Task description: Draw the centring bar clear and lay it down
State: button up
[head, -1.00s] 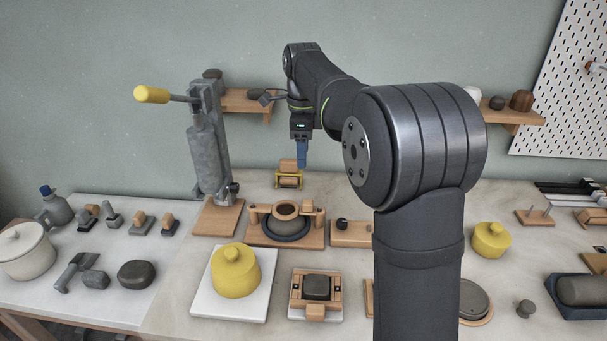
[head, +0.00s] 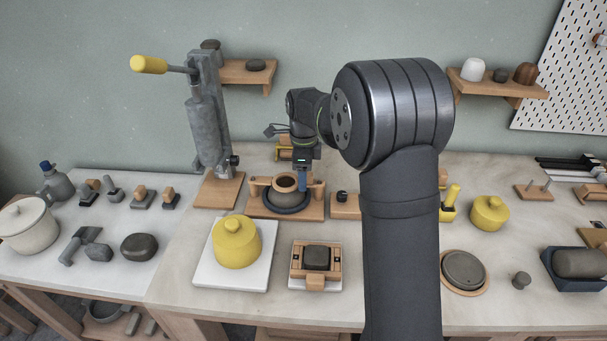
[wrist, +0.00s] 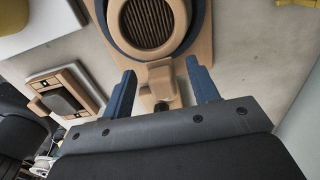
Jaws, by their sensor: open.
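A pale wooden block (wrist: 160,76) with a small dark knob stands at the edge of a wooden fixture board (head: 258,211). It may be the grip of the centring bar, but the bar cannot be told apart clearly. The fixture carries a round wooden ring piece (head: 285,183) over a dark ring (head: 287,207); the ring with its ribbed inside also shows in the wrist view (wrist: 123,17). My gripper (head: 303,186) is open at the fixture's right side. In the wrist view its blue fingers (wrist: 161,66) stand either side of the block, with visible gaps.
A grey lever press (head: 207,120) with a yellow handle stands behind left. A yellow lidded pot (head: 236,243) and a small wooden jig (head: 317,262) are in front. A wooden block with a dark knob (head: 343,204) is close right. Bare tabletop lies at front centre.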

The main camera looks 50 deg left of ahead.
jog(key=shift+f, duration=0.15)
jog(key=shift+c, duration=0.4)
jog(key=c, duration=1.1)
jog(key=shift+r, duration=0.45)
jog(key=shift+r, duration=1.1)
jog(key=shift+r, duration=0.15)
jog(key=shift+r, duration=0.8)
